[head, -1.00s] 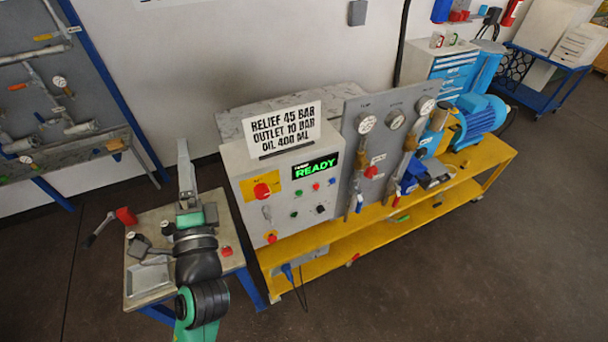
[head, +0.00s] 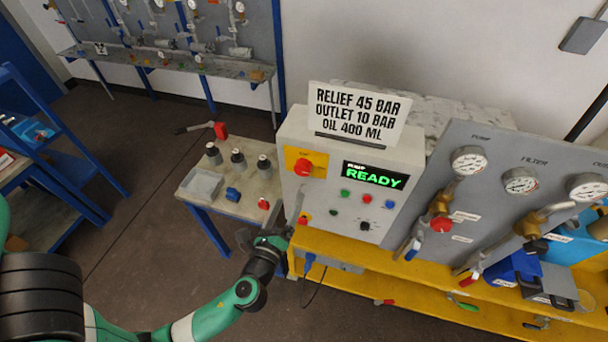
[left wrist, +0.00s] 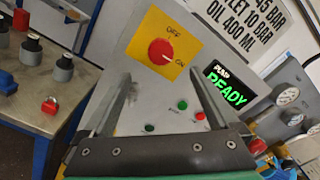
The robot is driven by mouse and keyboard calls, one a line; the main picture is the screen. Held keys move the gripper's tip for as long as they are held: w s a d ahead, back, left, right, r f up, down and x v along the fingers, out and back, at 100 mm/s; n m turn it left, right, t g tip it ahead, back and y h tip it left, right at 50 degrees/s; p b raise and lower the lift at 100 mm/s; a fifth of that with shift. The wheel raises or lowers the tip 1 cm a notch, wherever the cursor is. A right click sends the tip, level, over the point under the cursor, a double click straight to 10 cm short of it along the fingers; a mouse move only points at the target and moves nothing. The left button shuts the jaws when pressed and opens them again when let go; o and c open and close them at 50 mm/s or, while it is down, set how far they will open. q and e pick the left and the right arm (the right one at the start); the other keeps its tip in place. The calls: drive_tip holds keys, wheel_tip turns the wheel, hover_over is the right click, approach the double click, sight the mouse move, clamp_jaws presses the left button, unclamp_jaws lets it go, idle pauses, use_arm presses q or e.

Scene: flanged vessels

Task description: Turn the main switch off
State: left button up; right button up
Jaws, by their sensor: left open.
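The main switch is a red round knob (head: 303,167) on a yellow plate on the front of the grey control box (head: 390,155). In the left wrist view the knob (left wrist: 161,52) sits between the words OFF and ON, and its pale mark appears to point towards ON. My left gripper (head: 298,203) is in front of the box, just below the switch. Its fingers are spread and empty, and in the left wrist view the knob lies beyond the gap between the fingertips (left wrist: 160,80), apart from them. My right gripper is not in view.
The box display (head: 375,175) reads PUMP READY in green. Small buttons (head: 366,198) sit below it. A side table (head: 225,190) with knobs and a tray stands left. A gauge panel (head: 500,215) stands right on a yellow bench. A sign tops the box.

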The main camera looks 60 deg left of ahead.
sight(301, 171)
use_arm(q)
drive_tip(key=p+x, duration=0.1)
drive_tip(key=x, duration=1)
drive_tip(key=shift+w+a+r, duration=0.1)
drive_tip(key=shift+w+a, duration=0.1)
drive_tip(key=shift+w, duration=0.05)
drive_tip(key=c, duration=1.4)
